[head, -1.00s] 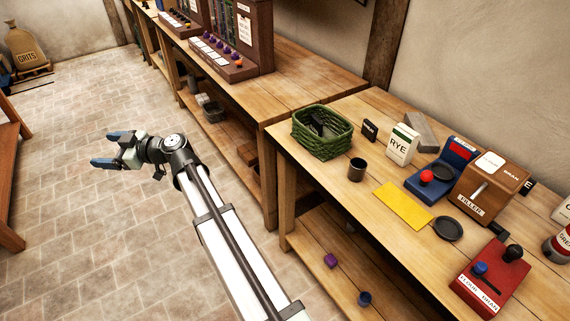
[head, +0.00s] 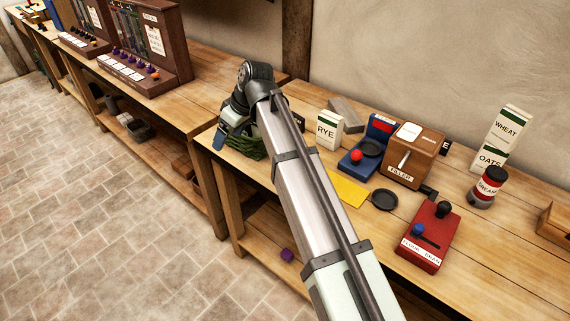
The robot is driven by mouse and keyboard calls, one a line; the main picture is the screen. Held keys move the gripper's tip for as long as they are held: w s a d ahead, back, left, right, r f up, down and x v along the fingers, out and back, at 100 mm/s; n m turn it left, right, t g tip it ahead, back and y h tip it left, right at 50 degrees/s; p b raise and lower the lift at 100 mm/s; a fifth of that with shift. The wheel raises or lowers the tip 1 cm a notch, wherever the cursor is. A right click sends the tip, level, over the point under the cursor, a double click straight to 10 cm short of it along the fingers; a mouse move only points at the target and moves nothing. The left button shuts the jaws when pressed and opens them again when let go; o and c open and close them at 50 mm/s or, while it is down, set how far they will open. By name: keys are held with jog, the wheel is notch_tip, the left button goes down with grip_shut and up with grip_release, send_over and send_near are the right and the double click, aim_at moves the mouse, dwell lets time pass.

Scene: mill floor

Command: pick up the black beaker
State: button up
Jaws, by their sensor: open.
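The small dark beaker that stood on the bench between the green basket and the yellow sheet does not show now; my arm covers that spot. My gripper (head: 222,134) is at the left end of the bench, pointing down in front of the green woven basket (head: 248,152). It is open, with blue fingertips, and I see nothing between them. The wrist and forearm hide most of the basket and its contents. I cannot tell the gripper's height above the bench or its distance from the beaker.
A RYE carton (head: 328,130), a blue scale (head: 368,150), the wooden FILLER box (head: 410,158), a black dish (head: 384,200) and a red lever box (head: 429,238) stand on the bench. A yellow sheet (head: 347,190) lies beside my arm. A purple block (head: 287,255) lies on the lower shelf.

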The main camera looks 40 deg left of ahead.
jog(key=w+d+r+m+t+h, duration=0.25)
jog(key=w+d+m, duration=0.25)
jog(key=w+d, duration=0.75)
jog(key=shift+h, duration=0.25)
jog(key=shift+w+a+f, duration=0.2)
jog(key=shift+a+f, duration=0.1)
jog(key=shift+f, duration=2.05)
jog(key=shift+w+a+f, duration=0.2)
jog(key=shift+a+f, duration=0.1)
jog(key=shift+f, duration=2.1)
jog(key=shift+w+a+f, duration=0.2)
jog(key=shift+a+f, duration=0.1)
jog(key=shift+f, duration=2.05)
jog(key=c, duration=1.1)
jog(key=shift+r, duration=0.2)
